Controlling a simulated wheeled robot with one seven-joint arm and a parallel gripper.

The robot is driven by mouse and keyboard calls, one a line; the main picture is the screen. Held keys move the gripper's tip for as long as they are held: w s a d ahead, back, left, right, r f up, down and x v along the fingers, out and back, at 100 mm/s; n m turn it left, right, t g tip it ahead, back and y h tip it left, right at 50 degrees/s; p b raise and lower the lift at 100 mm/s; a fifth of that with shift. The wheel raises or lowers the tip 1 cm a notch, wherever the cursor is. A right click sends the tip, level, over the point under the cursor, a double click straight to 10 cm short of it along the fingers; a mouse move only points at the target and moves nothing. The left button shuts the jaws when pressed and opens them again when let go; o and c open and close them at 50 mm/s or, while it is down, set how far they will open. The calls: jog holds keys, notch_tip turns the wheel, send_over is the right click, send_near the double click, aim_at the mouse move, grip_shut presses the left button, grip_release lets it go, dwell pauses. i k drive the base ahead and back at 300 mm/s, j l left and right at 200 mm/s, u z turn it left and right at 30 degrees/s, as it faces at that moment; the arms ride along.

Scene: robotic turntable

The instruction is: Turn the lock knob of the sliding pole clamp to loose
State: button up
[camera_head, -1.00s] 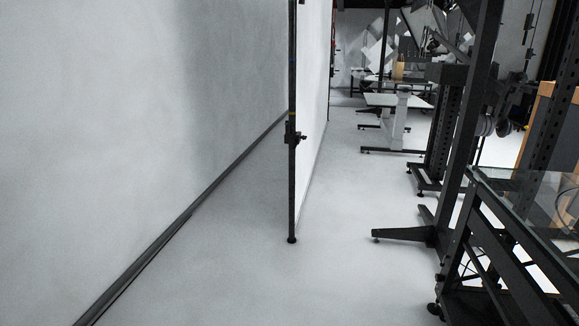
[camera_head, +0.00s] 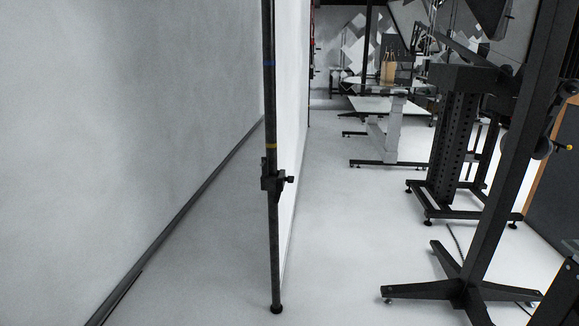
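A dark upright pole (camera_head: 271,225) stands on the floor near the middle of the head view, with a round foot at its base. A black sliding clamp (camera_head: 268,181) sits around the pole at about mid-height of the picture. Its lock knob (camera_head: 290,180) sticks out to the right of the clamp. The knob is small here, and its exact turn cannot be told. A yellow band circles the pole above the clamp, and a blue band is higher up. My gripper is not in view.
A white wall panel (camera_head: 120,120) fills the left. A black stand with spread legs (camera_head: 459,284) is at the right front. A dark perforated column (camera_head: 456,150) and a white table (camera_head: 384,105) are farther back. The floor (camera_head: 345,240) right of the pole is clear.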

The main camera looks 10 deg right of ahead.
aim_at(291, 179)
jog(key=i, duration=1.9)
jog(key=i+j+z, duration=0.1)
jog(key=i+z, duration=0.25)
jog(key=i, duration=0.15)
